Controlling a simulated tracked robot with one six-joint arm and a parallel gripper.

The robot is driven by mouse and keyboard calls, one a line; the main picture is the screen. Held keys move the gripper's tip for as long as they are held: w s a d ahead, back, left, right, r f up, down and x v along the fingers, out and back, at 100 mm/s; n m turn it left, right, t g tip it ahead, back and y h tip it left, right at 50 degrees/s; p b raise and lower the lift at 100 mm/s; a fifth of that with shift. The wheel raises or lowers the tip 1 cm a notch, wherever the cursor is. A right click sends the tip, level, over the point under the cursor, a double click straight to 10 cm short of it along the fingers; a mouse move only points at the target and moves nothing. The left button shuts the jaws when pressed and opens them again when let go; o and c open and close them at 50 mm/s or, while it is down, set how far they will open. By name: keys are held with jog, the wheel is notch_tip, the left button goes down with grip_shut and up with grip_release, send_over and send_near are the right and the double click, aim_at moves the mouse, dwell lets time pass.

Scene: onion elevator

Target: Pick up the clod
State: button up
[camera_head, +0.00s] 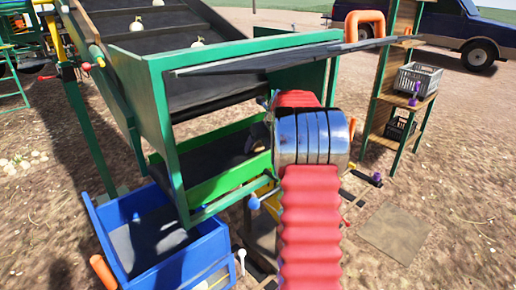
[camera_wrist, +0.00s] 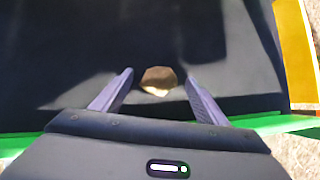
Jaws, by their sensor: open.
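The clod (camera_wrist: 158,80) is a small brown lump with a pale lower edge, lying on a dark surface in the wrist view. My gripper (camera_wrist: 159,84) is open, with one finger on each side of the clod in the picture and a gap on both sides. I cannot tell how far above the surface the fingers are. In the head view my red and silver arm reaches to the green-framed elevator (camera_head: 155,110). The clod and my gripper's fingers cannot be made out there.
Pale onions (camera_head: 198,42) lie on the dark sloping belt (camera_head: 150,40). A blue bin (camera_head: 215,245) stands below the elevator at the left. A shelf (camera_head: 425,85) with crates stands at the right. A green edge (camera_wrist: 285,123) runs close to my gripper.

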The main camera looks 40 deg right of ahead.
aim_at(260, 147)
jog(key=shift+c, duration=0.3)
jog(key=c, duration=1.1)
jog(key=shift+s+r, duration=0.25)
jog(key=shift+r, duration=0.3)
notch_tip(260, 147, up, 6)
jog(key=shift+r, duration=0.1)
jog(key=s, duration=1.9)
jog(key=shift+s+d, duration=0.3)
